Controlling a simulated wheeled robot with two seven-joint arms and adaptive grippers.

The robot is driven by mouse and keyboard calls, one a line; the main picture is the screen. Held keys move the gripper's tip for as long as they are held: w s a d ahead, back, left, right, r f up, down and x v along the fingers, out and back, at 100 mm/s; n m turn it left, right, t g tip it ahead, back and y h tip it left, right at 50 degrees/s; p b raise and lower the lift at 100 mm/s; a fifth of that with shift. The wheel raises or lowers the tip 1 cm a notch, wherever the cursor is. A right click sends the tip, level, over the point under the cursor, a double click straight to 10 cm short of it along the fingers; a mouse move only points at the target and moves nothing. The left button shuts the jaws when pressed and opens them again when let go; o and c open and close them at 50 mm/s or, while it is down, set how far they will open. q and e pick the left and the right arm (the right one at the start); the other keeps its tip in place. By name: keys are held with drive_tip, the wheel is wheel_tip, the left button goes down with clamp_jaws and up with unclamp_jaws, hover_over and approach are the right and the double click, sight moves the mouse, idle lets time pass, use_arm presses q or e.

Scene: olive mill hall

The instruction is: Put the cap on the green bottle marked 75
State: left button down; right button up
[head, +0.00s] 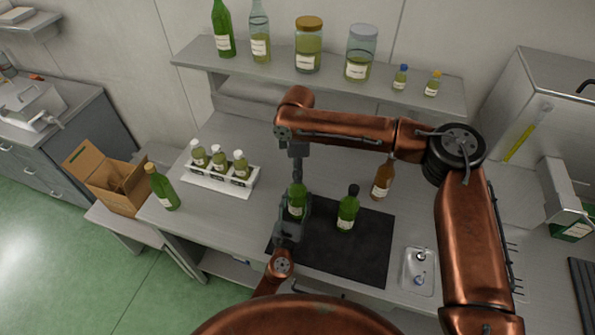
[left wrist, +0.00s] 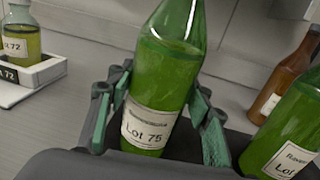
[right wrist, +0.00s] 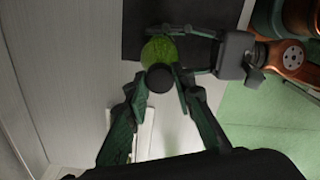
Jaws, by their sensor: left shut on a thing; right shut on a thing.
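The green bottle marked Lot 75 (head: 297,203) stands upright at the dark mat; its label reads clearly in the left wrist view (left wrist: 152,118). My left gripper (head: 291,228) is shut on its lower body, a finger on each side. My right gripper (head: 297,178) comes down from above and is shut on a dark round cap (right wrist: 160,77). In the right wrist view the cap lies in line with the bottle, over its neck. I cannot tell whether the cap touches the bottle's mouth. The fingers hide the neck in the head view.
A second green bottle (head: 347,211) with a black top stands close right on the mat (head: 365,258), a brown bottle (head: 382,180) behind it. A white rack (head: 218,182) of small bottles and another green bottle (head: 162,190) are left. A small tray (head: 417,284) is right.

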drive_tip(key=shift+m, duration=1.1)
clamp_jaws()
drive_tip(key=o, duration=1.2)
unclamp_jaws()
drive_tip(key=shift+c, duration=0.2)
wheel_tip(320, 180, up, 12)
use_arm(q)
drive_tip(key=c, duration=0.9)
unclamp_jaws()
drive_tip(key=shift+s, duration=0.1)
drive_tip(key=v, duration=1.1)
drive_tip(key=shift+s+a, duration=0.1)
drive_tip(key=shift+s, duration=0.25)
